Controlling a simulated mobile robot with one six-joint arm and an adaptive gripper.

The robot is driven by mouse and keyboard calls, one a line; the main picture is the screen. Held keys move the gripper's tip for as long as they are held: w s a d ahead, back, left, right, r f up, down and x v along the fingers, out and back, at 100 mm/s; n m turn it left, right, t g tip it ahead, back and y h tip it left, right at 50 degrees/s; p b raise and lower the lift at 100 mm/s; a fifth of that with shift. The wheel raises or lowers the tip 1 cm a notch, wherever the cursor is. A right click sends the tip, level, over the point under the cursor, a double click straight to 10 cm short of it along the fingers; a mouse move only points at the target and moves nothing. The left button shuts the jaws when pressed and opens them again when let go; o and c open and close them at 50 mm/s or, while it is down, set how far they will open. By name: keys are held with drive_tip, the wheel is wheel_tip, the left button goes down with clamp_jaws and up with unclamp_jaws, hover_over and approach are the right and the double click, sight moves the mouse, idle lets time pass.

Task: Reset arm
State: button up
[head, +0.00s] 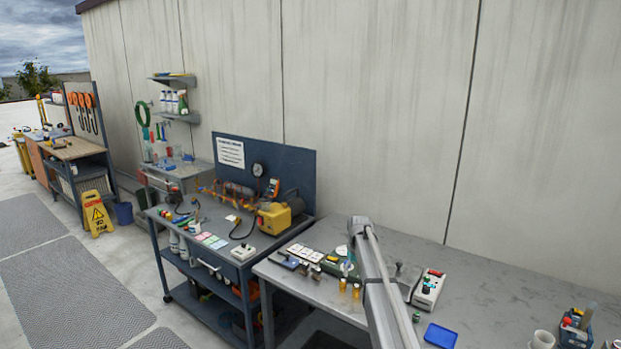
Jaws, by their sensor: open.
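My arm (376,277) rises from the bottom of the head view, over the front of the grey workbench (478,296). Its upper end bends just in front of the wall. I cannot make out my gripper or its fingers. The far end of the arm is small and partly hidden by the links in front of it. I see nothing being carried by the arm.
Near the arm are small yellow-capped bottles (343,285), a control box (428,289) and a blue tray (440,336). A blue caddy (575,328) and white mug (542,340) stand at right. A blue cart (205,262) adjoins left. The bench's right-middle is clear.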

drive_tip(key=s+f+m+b, duration=0.1)
drive_tip(key=s+f+b, duration=0.2)
drive_tip(key=s, duration=1.1)
drive_tip(key=s+f+m+b, duration=0.1)
drive_tip(key=s+f+b, duration=0.2)
drive_tip(key=s, duration=1.1)
drive_tip(key=s+f+m+b, duration=0.1)
drive_tip(key=s+f+b, duration=0.2)
drive_tip(key=s, duration=1.1)
drive_tip(key=shift+s+d+f, duration=0.15)
drive_tip(key=shift+d, duration=0.3)
